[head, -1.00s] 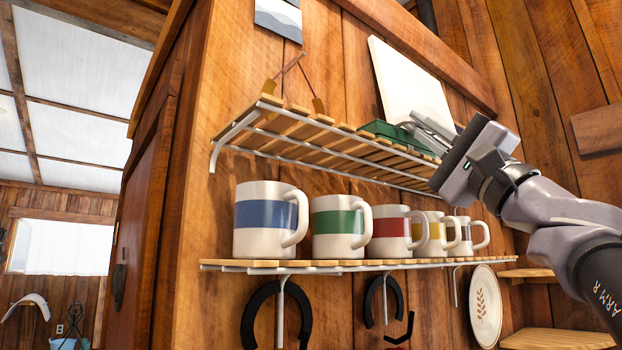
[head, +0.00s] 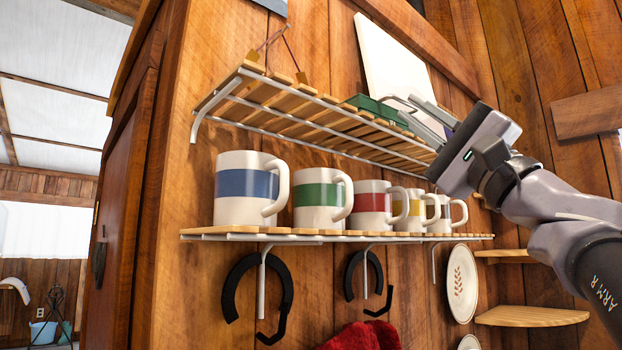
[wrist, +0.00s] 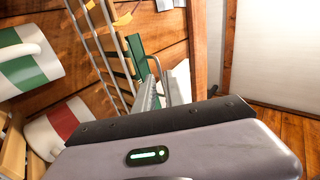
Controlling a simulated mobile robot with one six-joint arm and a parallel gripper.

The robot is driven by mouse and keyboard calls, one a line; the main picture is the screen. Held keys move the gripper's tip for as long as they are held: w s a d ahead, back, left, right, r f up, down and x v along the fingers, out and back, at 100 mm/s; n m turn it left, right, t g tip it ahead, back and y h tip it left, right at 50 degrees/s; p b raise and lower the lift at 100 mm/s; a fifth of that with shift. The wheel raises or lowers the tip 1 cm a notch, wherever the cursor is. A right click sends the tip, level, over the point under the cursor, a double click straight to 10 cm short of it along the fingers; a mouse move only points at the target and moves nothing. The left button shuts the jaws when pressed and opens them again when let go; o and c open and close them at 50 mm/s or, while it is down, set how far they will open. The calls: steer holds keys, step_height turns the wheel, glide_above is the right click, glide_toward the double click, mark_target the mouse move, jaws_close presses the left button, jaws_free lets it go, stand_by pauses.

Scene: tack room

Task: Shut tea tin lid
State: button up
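A green tin (head: 376,108) sits on the slatted upper shelf, partly hidden by my gripper. It also shows as a green strip in the wrist view (wrist: 138,54). I cannot clearly make out its lid or how far it is open. My gripper (head: 418,114) reaches in from the right at shelf height, its fingers close to the tin's right part. In the wrist view the two fingers (wrist: 162,88) look apart, with nothing visible between them. I cannot tell whether they touch the tin.
A white board (head: 393,60) leans against the wall behind the tin. The upper shelf (head: 290,115) is bare on its left. Several striped mugs (head: 245,187) fill the lower shelf (head: 330,237). Horseshoe-shaped hooks and a red cloth (head: 362,336) are below.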

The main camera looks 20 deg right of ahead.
steer(key=b+v, duration=0.2)
steer(key=v, duration=1.2)
steer(key=shift+s, duration=0.15)
steer(key=shift+r, duration=0.1)
